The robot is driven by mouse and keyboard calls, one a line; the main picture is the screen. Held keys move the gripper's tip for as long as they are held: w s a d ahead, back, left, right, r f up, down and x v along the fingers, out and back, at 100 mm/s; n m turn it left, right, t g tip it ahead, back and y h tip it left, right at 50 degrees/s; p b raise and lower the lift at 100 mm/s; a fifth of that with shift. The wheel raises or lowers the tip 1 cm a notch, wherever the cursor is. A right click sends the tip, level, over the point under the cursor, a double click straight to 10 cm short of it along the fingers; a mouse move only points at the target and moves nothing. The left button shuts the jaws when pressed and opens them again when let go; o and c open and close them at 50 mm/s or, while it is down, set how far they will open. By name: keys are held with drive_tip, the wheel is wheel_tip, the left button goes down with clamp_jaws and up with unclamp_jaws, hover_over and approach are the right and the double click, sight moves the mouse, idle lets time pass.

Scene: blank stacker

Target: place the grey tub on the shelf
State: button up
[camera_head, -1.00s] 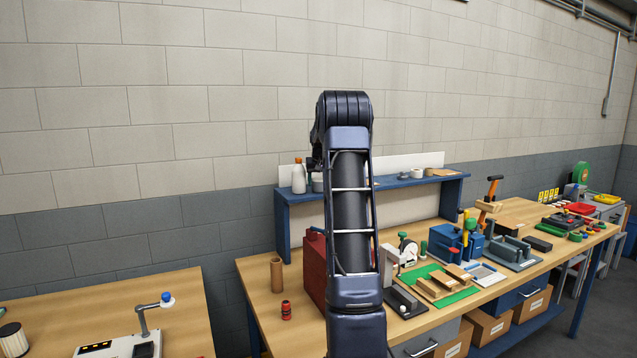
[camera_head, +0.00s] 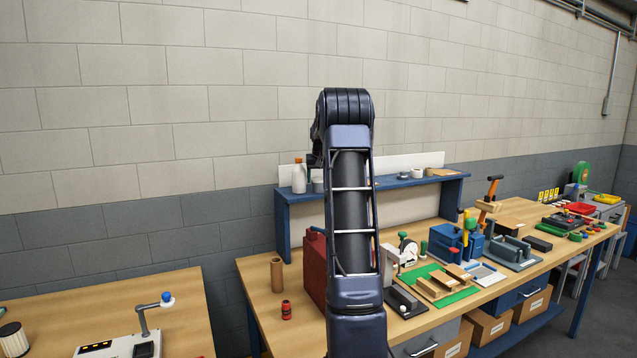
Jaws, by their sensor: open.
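The grey tub (camera_head: 317,185) stands on the blue shelf (camera_head: 451,178) at its left end, just right of a white bottle (camera_head: 298,177). My arm hides part of the tub's right side. My gripper (camera_head: 314,161) shows only as a small dark part at the left edge of my arm, above the tub. It is open, and a small gap shows between it and the tub. The fingertips are too small and too hidden to make out singly.
On the shelf's right part are a tape roll (camera_head: 417,173), a cup and a flat brown piece. On the bench below stand a red box (camera_head: 314,270), a brown tube (camera_head: 277,275) and a small red bottle (camera_head: 286,310). A white backboard rises behind the shelf.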

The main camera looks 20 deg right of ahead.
drive_tip(key=v, duration=1)
drive_tip(key=s+a+r, duration=0.2)
drive_tip(key=s+a, duration=0.7)
drive_tip(key=s, duration=0.1)
drive_tip(key=s+a+f+n, duration=0.2)
drive_tip(key=s+a, duration=0.8)
drive_tip(key=s, duration=0.4)
drive_tip(key=s+a+f, duration=0.2)
drive_tip(key=s+f, duration=0.2)
drive_tip(key=s, duration=0.3)
drive_tip(key=s+a+f+n+y, duration=0.1)
drive_tip(key=s+a+f, duration=0.2)
drive_tip(key=s+f, duration=0.2)
drive_tip(key=s+a+f, duration=0.2)
drive_tip(key=s+f, duration=0.2)
drive_tip(key=s, duration=0.7)
drive_tip(key=shift+s+a+f, duration=0.25)
drive_tip(key=shift+a+f, duration=0.05)
drive_tip(key=shift+f, duration=0.05)
